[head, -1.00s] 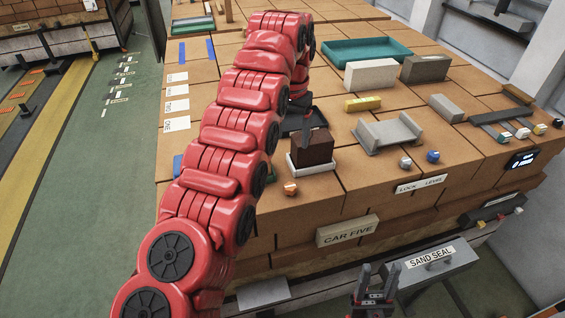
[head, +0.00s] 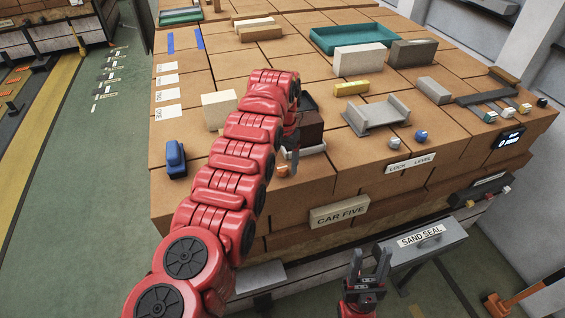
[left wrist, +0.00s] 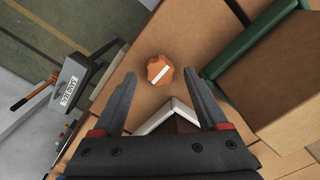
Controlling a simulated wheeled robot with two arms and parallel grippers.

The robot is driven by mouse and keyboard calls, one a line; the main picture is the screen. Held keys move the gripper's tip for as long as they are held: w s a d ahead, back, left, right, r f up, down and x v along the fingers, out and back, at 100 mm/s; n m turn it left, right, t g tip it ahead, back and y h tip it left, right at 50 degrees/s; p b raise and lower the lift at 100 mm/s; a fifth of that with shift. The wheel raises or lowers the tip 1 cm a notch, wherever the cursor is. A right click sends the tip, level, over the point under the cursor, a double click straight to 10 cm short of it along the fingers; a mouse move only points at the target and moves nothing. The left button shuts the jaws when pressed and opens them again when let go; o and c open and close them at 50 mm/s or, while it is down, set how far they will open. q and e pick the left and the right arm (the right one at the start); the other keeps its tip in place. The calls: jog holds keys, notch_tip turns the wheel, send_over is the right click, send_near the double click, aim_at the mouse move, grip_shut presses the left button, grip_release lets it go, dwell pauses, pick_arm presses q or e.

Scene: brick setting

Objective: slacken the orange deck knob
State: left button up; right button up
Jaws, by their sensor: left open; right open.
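The orange deck knob (head: 282,170) sits at the front edge of the brick-coloured deck, left of the LOCK LEVEL label. In the left wrist view the knob (left wrist: 160,70) is a lobed orange disc with a slanted white mark, seen between my open fingertips. My left gripper (head: 291,152) is close to the knob and partly hidden by its arm in the head view; I cannot tell whether it touches. My right gripper (head: 369,263) is open and empty, low in front of the deck near the SAND SEAL box.
A dark brown block (head: 311,127) on a white base stands just behind the knob. A grey cradle (head: 376,117), a white-grey knob (head: 395,142) and a blue knob (head: 421,136) are to the right. The SAND SEAL box (head: 425,247) is below the deck front.

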pick_arm(q)
jog(key=shift+f, duration=0.35)
jog(key=shift+s, duration=0.1)
grip_shut()
